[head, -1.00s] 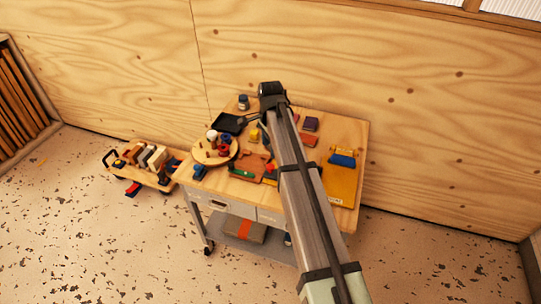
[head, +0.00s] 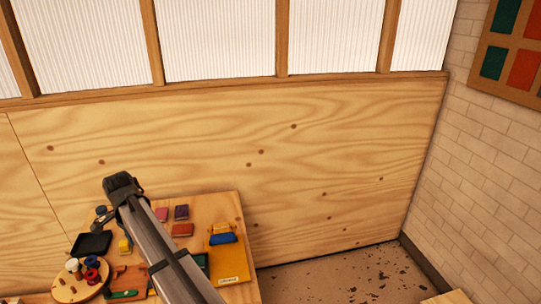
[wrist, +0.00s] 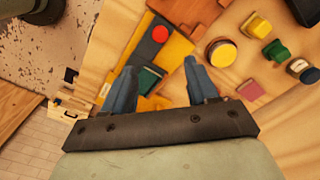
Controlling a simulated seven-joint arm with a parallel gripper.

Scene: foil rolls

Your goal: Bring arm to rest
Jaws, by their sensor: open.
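My arm (head: 165,252) reaches up from the bottom of the head view over the wooden table (head: 212,205). Its far end is above the table's back left part. In the wrist view my gripper (wrist: 158,75) is open, with two blue-grey fingers apart and nothing held between them. Table items show beyond the fingers, below the gripper. In the head view the fingertips are too small to make out clearly.
The table holds a black tray (head: 91,244), a round wooden board (head: 65,290) with spools, a yellow folder (head: 231,265), a blue item (head: 223,239) and small coloured blocks. A plywood wall (head: 330,150) stands behind. Floor (head: 340,277) is bare to the right.

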